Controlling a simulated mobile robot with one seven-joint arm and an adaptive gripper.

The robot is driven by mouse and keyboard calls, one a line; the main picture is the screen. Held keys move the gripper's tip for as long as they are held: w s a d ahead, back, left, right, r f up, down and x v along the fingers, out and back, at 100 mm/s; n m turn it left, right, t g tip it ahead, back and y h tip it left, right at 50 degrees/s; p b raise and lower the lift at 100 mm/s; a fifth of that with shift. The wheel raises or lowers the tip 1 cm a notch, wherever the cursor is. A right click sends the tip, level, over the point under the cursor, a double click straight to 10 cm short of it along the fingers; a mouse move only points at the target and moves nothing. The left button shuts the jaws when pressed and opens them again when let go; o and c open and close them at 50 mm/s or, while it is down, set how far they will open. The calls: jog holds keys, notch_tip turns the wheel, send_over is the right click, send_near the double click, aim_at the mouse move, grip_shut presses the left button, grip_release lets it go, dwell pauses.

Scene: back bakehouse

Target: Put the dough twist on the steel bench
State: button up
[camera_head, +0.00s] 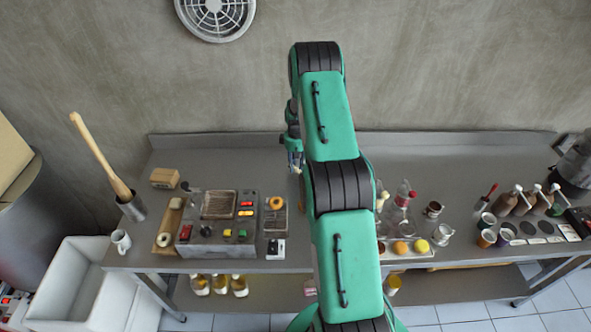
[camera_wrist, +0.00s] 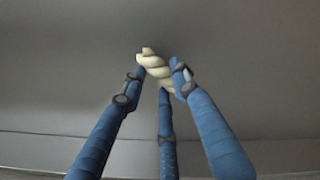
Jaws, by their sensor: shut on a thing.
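The dough twist (camera_wrist: 155,65) is a pale, twisted roll, seen in the wrist view between the blue fingertips of my gripper (camera_wrist: 160,75). My gripper is shut on it, and the fingertips hide parts of it. In the head view, my gripper (camera_head: 295,158) hangs left of my green arm, over the back middle of the steel bench (camera_head: 235,165). The twist is too small there to make out clearly. A plain grey surface fills the wrist view behind it. I cannot tell whether the twist touches the bench.
A control box (camera_head: 215,236) with coloured buttons stands at the bench's front left, a wooden block (camera_head: 165,178) behind it. Bottles (camera_head: 404,194), cups and a tray with round items (camera_head: 421,247) stand right of my arm. The back middle of the bench looks clear.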

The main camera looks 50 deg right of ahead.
jog(key=shift+f, duration=1.3)
jog(key=shift+f, duration=0.1)
jog(key=o, duration=0.8)
jog(key=shift+o, duration=0.2)
notch_tip(320, 180, up, 12)
jog(key=b, duration=0.1)
